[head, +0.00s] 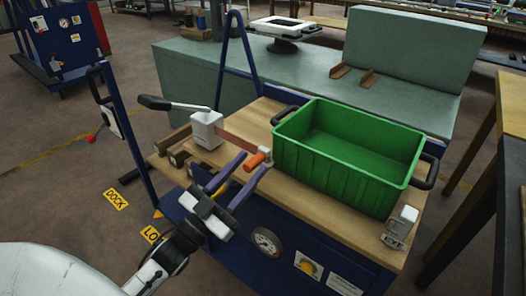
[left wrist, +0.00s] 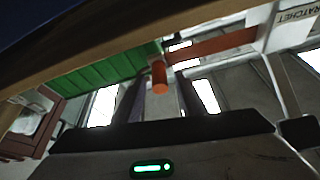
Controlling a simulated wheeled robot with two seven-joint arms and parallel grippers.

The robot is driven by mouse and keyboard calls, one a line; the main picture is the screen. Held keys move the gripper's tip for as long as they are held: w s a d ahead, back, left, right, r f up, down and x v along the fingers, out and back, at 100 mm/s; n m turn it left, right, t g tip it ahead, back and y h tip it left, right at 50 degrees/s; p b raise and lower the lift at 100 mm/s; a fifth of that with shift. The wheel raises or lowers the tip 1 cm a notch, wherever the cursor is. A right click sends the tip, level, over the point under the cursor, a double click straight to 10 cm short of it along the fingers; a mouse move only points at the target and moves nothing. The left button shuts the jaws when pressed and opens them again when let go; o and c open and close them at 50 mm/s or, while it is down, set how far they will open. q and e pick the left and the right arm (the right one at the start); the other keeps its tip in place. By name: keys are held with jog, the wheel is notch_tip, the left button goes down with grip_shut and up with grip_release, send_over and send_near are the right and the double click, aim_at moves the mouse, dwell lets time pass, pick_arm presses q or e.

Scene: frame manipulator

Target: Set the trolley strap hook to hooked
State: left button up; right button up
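The strap (head: 237,142) is a red-brown band running from a white ratchet block (head: 206,130) with a black-tipped lever toward the near left corner of the green crate. At its end is a hook piece with an orange grip (head: 257,159); the grip also shows in the left wrist view (left wrist: 159,77). A white bracket (head: 400,228) stands on the trolley's front right corner, apart from the hook. My left gripper (head: 257,161) is open, its two fingers on either side of the orange grip; I cannot tell whether they touch it. My right gripper is not in view.
The green crate (head: 348,184) with black handles fills much of the trolley's wooden top (head: 340,218). Blue uprights (head: 128,140) rise at the trolley's left end. A grey-green bench (head: 190,75) stands behind, and a table (head: 509,110) stands to the right.

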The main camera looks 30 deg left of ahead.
aim_at(260, 155)
pick_arm(q)
jog(key=x, duration=0.6)
jog(key=shift+f, duration=0.1)
jog(key=shift+s, duration=0.1)
grip_shut()
